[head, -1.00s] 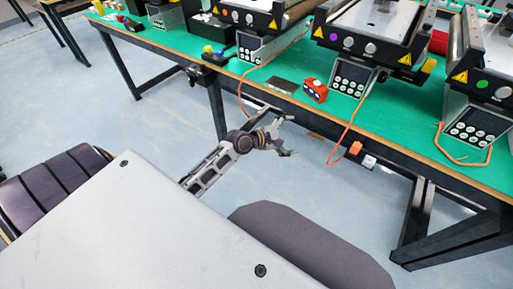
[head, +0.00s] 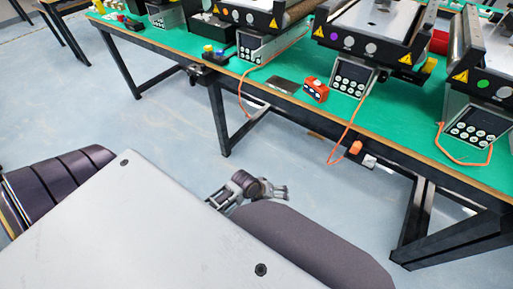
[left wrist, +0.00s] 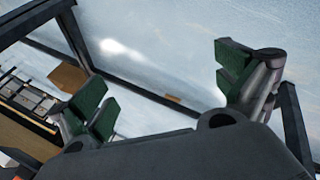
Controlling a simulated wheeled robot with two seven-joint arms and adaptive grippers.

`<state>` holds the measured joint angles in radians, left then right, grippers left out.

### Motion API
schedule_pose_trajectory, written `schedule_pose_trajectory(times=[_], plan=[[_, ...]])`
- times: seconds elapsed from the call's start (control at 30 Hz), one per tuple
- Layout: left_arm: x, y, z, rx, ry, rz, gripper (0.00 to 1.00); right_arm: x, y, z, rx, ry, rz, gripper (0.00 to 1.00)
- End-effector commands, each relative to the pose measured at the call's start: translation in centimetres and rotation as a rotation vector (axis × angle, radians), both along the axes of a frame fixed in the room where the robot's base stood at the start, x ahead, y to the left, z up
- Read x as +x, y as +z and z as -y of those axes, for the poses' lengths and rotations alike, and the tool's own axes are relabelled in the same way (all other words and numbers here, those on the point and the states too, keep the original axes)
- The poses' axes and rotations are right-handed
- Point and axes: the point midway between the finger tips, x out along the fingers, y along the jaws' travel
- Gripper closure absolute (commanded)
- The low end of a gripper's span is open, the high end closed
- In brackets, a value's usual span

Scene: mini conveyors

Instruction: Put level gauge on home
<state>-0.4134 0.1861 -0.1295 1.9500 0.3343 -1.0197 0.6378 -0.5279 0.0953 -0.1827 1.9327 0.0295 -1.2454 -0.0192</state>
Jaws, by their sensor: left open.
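A small orange-red box-shaped device (head: 315,89), which looks like the level gauge, stands near the front edge of the green-topped table. A dark flat plate (head: 284,85) lies just left of it; I cannot tell whether this is the home. My left gripper (head: 282,191) is low in front of the table, apart from the device and over the floor. In the left wrist view the left gripper (left wrist: 165,95) has its green-padded fingers wide apart, with nothing between them. The device does not show clearly in that view. My right gripper is not in view.
Several mini conveyors with keypad boxes (head: 350,78) stand along the table (head: 400,128). Orange cables (head: 343,135) hang over its front edge. Dark table legs (head: 412,215) stand below. The floor (head: 150,125) before the table is clear.

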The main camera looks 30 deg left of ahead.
Motion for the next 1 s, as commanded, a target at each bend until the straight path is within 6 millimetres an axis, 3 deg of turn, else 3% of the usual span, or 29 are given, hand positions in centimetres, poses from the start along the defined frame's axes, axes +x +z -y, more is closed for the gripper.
schedule_pose_trajectory(times=[0.2, 0.5, 0.7, 1.0], plan=[[-4.5, -3.0, 0.2, 0.183, -0.254, -0.059, 0.0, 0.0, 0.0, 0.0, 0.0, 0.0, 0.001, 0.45], [-10.1, -5.8, 0.1, 0.371, -0.589, -0.146, 0.0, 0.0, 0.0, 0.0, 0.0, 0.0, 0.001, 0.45], [-11.5, -6.3, -0.1, 0.417, -0.686, -0.171, 0.0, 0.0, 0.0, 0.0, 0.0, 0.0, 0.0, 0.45], [-11.6, -6.3, -0.1, 0.419, -0.693, -0.172, 0.0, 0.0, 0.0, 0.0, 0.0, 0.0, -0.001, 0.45]])
